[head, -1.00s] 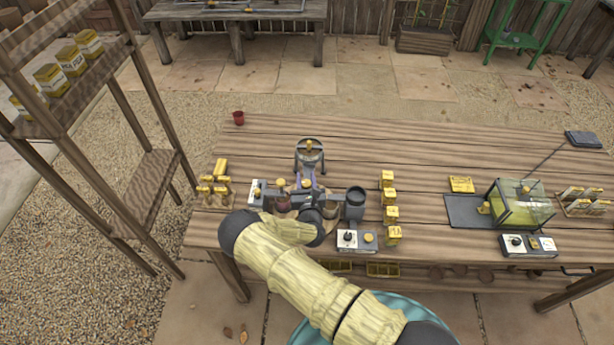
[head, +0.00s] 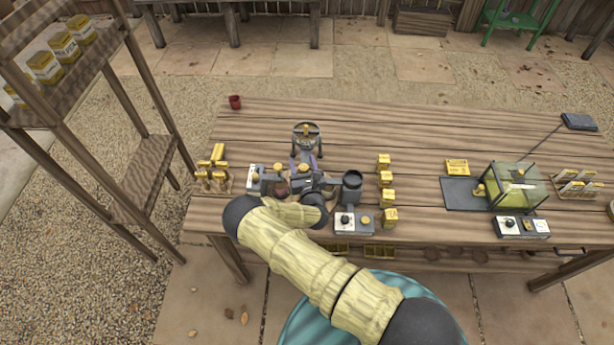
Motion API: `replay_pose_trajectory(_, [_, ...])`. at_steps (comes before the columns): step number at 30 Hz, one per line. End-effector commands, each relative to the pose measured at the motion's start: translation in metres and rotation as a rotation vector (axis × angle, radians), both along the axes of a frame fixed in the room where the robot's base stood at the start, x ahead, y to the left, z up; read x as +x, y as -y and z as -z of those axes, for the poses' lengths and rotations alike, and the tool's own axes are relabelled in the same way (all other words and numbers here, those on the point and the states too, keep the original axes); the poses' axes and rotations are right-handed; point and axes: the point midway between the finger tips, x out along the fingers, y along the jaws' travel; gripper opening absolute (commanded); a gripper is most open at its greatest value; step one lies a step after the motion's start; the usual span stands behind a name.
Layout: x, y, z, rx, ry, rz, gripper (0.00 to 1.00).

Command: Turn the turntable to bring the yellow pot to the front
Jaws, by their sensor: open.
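My gripper (head: 305,168) is over the left part of the wooden bench, open, with its grey wrist above the spot where the turntable stands. The turntable shows only as a bit of tan rim (head: 333,190) beside my wrist; my arm covers most of it. A dark reddish pot (head: 281,188) shows just left of my wrist. A purple piece shows by the fingers; I cannot tell what it belongs to. I cannot make out a yellow pot for certain. Whether the fingers touch anything is too small to tell.
A grey round-topped stand (head: 306,138) is just behind my gripper. A dark cup (head: 351,184) and a control box (head: 353,221) are to the right, then a row of yellow boxes (head: 386,179). A glass case (head: 516,187) stands farther right. The bench's back middle is clear.

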Motion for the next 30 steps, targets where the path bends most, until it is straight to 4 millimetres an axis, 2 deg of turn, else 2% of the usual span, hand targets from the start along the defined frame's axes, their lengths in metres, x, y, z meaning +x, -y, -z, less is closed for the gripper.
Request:
replay_pose_trajectory(8, [-0.029,0.007,0.003,-0.002,-0.001,0.001,0.53])
replay_pose_trajectory(30, [-0.155,0.036,0.003,-0.001,-0.001,0.000,0.53])
